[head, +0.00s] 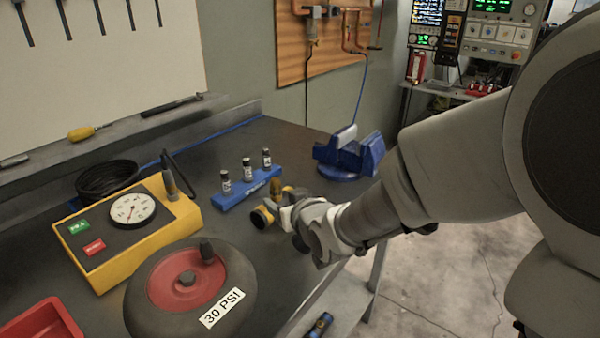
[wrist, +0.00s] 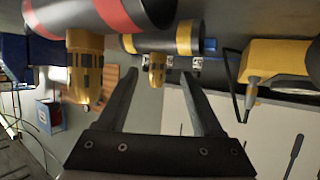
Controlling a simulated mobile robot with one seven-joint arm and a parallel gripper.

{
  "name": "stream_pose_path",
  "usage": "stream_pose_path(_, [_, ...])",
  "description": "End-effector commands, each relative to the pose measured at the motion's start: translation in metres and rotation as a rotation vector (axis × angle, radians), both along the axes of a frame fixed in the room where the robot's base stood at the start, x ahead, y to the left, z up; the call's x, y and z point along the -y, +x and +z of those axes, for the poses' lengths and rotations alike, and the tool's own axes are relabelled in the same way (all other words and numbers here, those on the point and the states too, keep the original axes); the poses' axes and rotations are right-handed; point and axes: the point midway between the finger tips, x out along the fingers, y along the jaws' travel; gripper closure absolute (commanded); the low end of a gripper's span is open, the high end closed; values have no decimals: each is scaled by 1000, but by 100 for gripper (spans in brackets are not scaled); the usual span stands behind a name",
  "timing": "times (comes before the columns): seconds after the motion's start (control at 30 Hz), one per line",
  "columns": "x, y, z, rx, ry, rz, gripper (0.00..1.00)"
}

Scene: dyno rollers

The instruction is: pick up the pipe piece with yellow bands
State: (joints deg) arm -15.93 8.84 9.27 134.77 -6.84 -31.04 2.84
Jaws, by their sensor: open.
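The pipe piece with yellow bands (wrist: 128,43) is a dark cylinder with a brass fitting (wrist: 157,68) on its side, at the upper middle of the wrist view. In the head view, part of this pipe piece (head: 261,215) shows on the bench, partly hidden by my gripper (head: 287,214). In the wrist view, my gripper (wrist: 159,76) is open, with the fitting appearing between its fingertips; contact cannot be told. A pipe piece with red bands (wrist: 95,14) and its own brass fitting (wrist: 85,70) is at the upper left of the wrist view.
A blue rack with small vials (head: 246,194) stands behind the pipe piece. A yellow gauge box (head: 165,230) and a round roller marked 30 PSI (head: 222,290) are to the left. A blue vise (head: 350,157) is at the bench's back right, near my arm.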

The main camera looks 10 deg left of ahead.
Motion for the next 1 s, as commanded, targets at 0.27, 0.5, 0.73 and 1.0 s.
stream_pose_path(0.27, [-13,29,-16,-2,1,1,32])
stream_pose_path(0.5, [-20,41,-21,-1,0,0,32])
stream_pose_path(0.73, [-20,41,-21,-1,0,0,41])
stream_pose_path(1.0, [-20,41,-21,-1,0,0,90])
